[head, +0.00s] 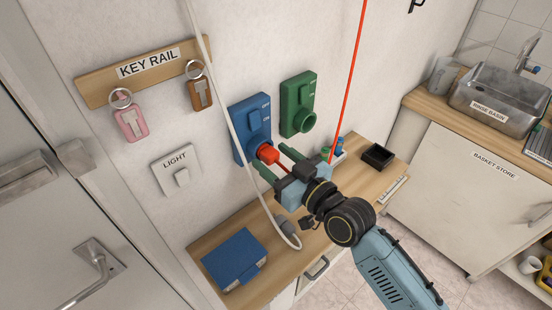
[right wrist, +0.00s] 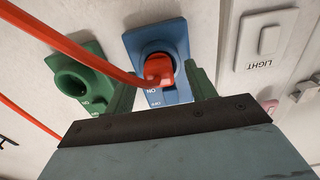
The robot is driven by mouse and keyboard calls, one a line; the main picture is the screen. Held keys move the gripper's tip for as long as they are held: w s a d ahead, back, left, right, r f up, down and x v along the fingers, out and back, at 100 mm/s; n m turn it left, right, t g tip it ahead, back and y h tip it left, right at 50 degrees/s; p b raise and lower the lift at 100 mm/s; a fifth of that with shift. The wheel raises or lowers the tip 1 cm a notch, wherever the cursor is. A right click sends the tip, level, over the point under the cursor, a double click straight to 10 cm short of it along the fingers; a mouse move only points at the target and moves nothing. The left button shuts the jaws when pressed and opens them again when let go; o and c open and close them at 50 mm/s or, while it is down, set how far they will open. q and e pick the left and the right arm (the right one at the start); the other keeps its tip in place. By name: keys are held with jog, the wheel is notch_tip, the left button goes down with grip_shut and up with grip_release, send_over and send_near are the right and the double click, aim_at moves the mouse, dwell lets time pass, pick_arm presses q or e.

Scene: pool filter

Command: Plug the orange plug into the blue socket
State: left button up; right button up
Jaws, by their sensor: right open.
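The orange plug (head: 268,153) is at the round mouth of the blue socket (head: 248,123) on the wall, with its front end in the opening. How deep it sits cannot be told. The plug also shows in the right wrist view (right wrist: 157,69), against the blue socket (right wrist: 170,38). My right gripper (head: 277,161) is open, its green fingers on either side of the plug with visible gaps. The orange cord runs back from the plug past the gripper and up the wall. My left gripper is not in view.
A green socket (head: 300,108) is just right of the blue one. A white cable with a grey end (head: 287,228) hangs in front of the shelf, near my right gripper. A blue box (head: 234,259) and a black tray (head: 378,156) are on the wooden shelf (head: 340,193).

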jog(key=shift+p+v, duration=0.7)
jog(key=shift+v, duration=1.75)
jog(key=b+v, duration=0.1)
jog(key=v, duration=1.2)
jog(key=shift+s+d+b, duration=0.15)
jog(key=shift+b, duration=0.25)
jog(key=shift+f, duration=0.1)
